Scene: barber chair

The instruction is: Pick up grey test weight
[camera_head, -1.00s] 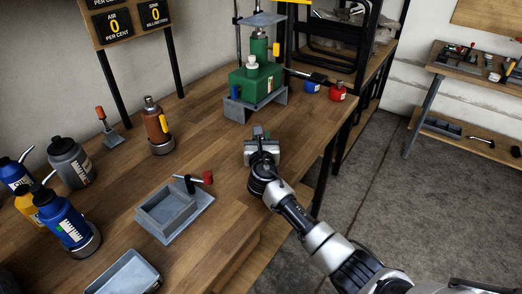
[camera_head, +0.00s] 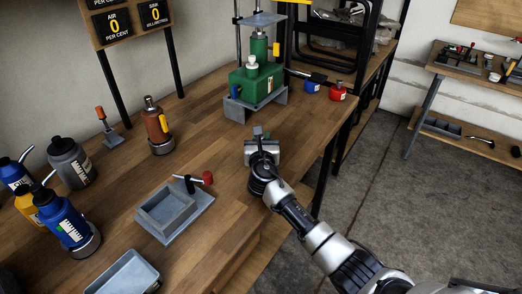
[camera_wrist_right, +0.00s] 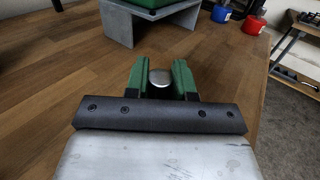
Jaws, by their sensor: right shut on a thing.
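The grey test weight (camera_wrist_right: 160,78) shows in the right wrist view as a small silver piece with a rounded top, between the two green fingers of my right gripper (camera_wrist_right: 160,82). The fingers are shut on it from both sides. In the head view my right gripper (camera_head: 262,135) is over the right part of the wooden bench, in front of the green press; the weight (camera_head: 257,130) is a small grey shape at its fingertips. Its lower part is hidden, so I cannot tell whether it touches the bench. My left gripper is not in view.
The green press (camera_head: 256,82) on its grey stand is beyond the gripper. A grey open box (camera_head: 168,212) with a red-handled clamp is to the left. Bottles (camera_head: 70,162) stand farther left. Red (camera_head: 337,92) and blue pots are at the back right. Bare bench surrounds the gripper.

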